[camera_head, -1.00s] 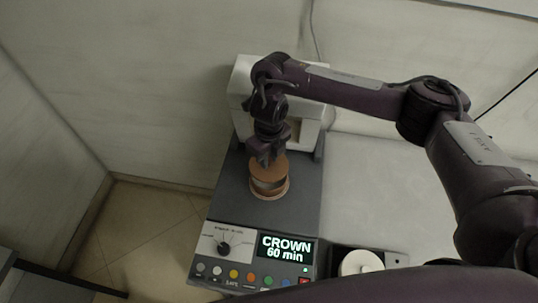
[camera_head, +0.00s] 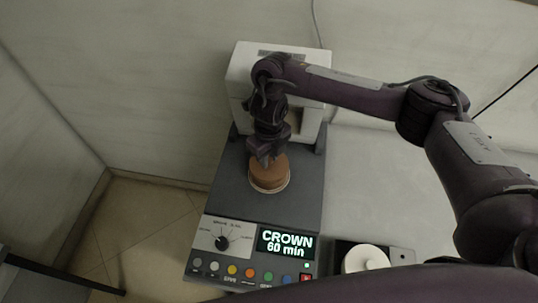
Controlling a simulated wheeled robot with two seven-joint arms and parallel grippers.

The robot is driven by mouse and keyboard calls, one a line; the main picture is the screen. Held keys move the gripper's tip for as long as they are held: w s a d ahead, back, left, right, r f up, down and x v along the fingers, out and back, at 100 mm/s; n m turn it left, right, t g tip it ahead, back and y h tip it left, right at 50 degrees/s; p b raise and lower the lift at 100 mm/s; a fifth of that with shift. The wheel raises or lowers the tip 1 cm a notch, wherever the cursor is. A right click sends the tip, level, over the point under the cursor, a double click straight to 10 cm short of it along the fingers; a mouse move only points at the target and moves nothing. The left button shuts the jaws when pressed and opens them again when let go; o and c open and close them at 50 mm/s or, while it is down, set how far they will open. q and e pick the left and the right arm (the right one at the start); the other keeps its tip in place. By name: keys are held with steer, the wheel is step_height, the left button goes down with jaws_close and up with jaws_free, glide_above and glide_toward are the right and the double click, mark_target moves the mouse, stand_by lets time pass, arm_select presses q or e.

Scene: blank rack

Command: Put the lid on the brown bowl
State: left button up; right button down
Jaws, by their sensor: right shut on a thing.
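The brown lid (camera_head: 269,172) is in my right gripper (camera_head: 265,158), which is shut on its top. The lid sits over the brown bowl (camera_head: 270,191), and only a thin pale rim of the bowl shows below it. No gap shows between lid and bowl, though from above I cannot tell for sure that they touch. The bowl stands on the dark grey top of the machine (camera_head: 232,190). My left gripper is not in view.
A white housing (camera_head: 240,65) stands behind the bowl, close to my right wrist. A control panel with a knob (camera_head: 222,243), a display (camera_head: 287,243) and several coloured buttons lies in front. A white round thing (camera_head: 366,259) sits at the lower right.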

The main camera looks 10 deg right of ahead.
steer(key=shift+f+b, duration=0.4)
steer(key=shift+b, duration=0.05)
stand_by(1.1)
steer(key=c, duration=1.2)
jaws_free()
steer(key=shift+o, duration=0.4)
steer(key=o, duration=0.4)
steer(key=shift+r, duration=0.15)
steer(key=shift+r+p, duration=3.25)
steer(key=shift+r, duration=0.2)
